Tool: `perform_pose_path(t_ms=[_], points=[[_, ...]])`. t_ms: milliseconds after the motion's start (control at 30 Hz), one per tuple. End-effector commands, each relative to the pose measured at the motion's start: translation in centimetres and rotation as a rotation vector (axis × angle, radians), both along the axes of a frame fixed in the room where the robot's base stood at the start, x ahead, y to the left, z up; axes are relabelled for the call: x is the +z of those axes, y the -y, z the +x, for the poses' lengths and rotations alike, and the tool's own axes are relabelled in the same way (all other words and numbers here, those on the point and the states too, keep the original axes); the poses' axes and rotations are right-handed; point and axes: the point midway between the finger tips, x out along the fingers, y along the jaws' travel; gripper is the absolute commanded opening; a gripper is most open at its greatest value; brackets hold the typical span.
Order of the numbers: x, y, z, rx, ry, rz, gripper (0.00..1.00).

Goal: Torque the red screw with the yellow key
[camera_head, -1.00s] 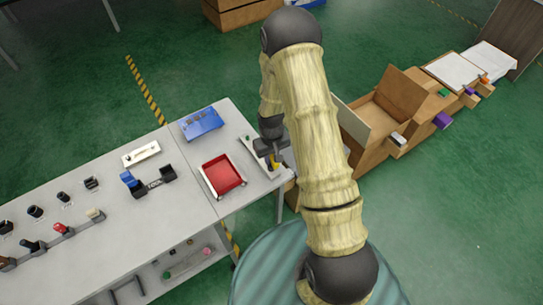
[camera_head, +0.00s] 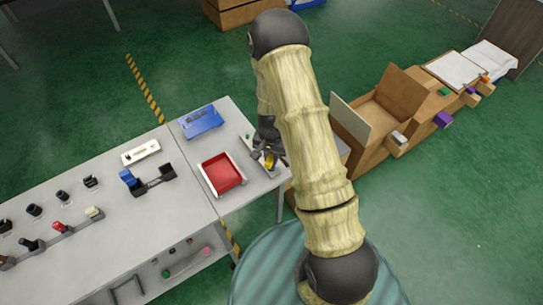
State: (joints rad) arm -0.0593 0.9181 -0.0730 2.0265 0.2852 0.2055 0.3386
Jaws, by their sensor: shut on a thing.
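My gripper (camera_head: 268,155) is at the right end of the table, over a narrow pale plate (camera_head: 247,147). It is shut on the yellow key (camera_head: 270,161), which shows as a small yellow patch by the dark fingers. The red screw cannot be made out; my gripper and arm cover part of the plate. A small green piece (camera_head: 248,137) shows at the plate's far end. Whether the key touches a screw is too small to tell.
A red tray (camera_head: 222,174) sits just left of the plate, with a blue board (camera_head: 201,122) behind it. Several lever fixtures stand along the table's left part (camera_head: 110,213). Brown boxes (camera_head: 383,115) are at the right, beyond my arm.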

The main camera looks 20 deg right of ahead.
Motion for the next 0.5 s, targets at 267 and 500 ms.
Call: perform_pose_path(t_ms=[267, 500], points=[[1.0, 0.0, 0.0, 0.016, 0.000, 0.000, 0.00], [2.2, 0.1, 0.0, 0.015, 0.000, 0.000, 0.00]])
